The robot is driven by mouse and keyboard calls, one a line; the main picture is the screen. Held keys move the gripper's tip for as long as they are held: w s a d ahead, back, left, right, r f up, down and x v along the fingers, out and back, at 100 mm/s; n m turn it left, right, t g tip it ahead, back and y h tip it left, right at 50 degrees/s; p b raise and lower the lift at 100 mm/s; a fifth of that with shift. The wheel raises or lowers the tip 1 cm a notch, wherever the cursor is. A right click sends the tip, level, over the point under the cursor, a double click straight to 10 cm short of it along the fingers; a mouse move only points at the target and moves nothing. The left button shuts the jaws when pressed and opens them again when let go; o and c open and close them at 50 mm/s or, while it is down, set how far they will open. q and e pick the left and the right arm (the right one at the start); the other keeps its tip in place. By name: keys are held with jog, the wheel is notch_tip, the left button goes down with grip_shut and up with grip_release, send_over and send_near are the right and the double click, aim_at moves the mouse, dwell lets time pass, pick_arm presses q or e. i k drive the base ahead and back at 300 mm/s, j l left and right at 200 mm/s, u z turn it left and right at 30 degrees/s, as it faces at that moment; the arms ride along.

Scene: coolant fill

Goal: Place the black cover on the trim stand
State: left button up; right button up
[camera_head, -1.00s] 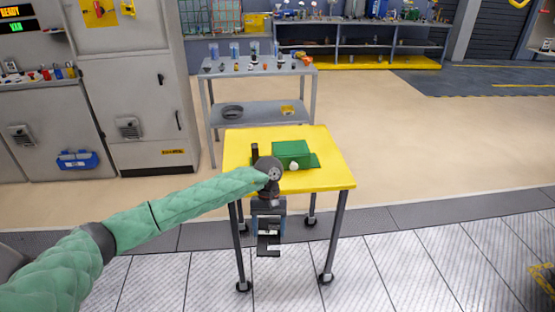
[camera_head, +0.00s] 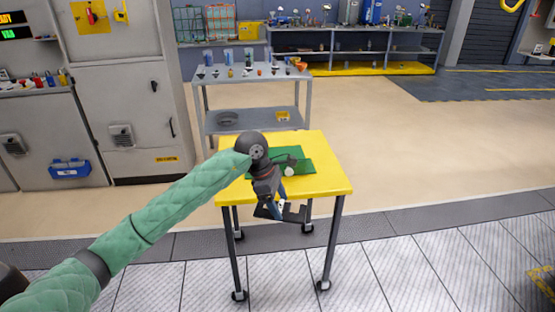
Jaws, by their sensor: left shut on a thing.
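My left gripper (camera_head: 281,207) hangs over the near edge of a yellow-topped table (camera_head: 330,182), with my wrist above it. It is shut on a dark, angular piece, apparently the black cover (camera_head: 294,215); gripper and piece are hard to tell apart. On the table lies a green piece (camera_head: 305,165), likely the trim stand, partly hidden by my wrist. A small white round part (camera_head: 289,171) shows at its near side. The gripper is on the near side of the green piece, apart from it in the picture. My right gripper is out of view.
A grey shelf trolley (camera_head: 252,80) with small parts stands behind the table. Grey cabinets (camera_head: 125,90) fill the left, and a long workbench (camera_head: 355,40) is at the back. The floor right of the table is clear.

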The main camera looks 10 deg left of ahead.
aim_at(273, 144)
jog(key=i, duration=1.95)
